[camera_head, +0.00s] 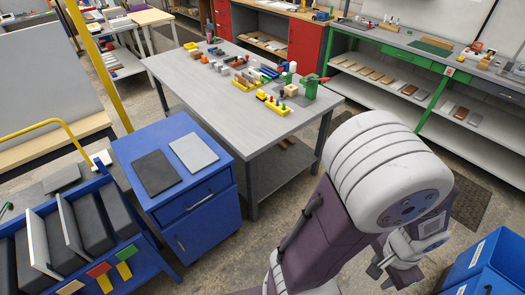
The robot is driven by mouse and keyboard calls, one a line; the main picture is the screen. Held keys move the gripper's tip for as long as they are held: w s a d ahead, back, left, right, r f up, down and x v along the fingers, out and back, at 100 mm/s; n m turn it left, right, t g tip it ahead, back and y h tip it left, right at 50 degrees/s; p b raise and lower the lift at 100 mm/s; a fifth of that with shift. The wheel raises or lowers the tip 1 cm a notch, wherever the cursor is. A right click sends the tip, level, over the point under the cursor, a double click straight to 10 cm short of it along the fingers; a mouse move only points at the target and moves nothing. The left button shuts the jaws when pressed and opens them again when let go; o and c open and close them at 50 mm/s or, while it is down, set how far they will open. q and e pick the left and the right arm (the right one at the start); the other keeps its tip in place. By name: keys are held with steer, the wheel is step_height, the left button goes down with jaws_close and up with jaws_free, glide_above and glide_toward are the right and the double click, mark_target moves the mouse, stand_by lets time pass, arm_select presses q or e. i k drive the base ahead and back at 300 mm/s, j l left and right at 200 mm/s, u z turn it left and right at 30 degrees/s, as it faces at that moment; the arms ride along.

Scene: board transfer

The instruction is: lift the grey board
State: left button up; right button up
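A light grey board (194,152) lies flat on top of the blue cabinet (212,187). A dark grey board (157,172) lies flat beside it on the left, with a narrow gap between them. No gripper is near either board. My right gripper (392,277) is low at the right, beyond the big white and purple arm links, far from the cabinet. It is small and partly covered, so its opening is unclear. My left gripper is not in view.
A blue rack (135,250) with upright grey panels stands at the lower left. A grey worktable (190,75) with small coloured parts stands behind the cabinet. Blue bins (480,270) are at the lower right. Bare floor (245,250) lies right of the cabinet.

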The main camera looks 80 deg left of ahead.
mark_target(73, 238)
steer(key=u, duration=4.55)
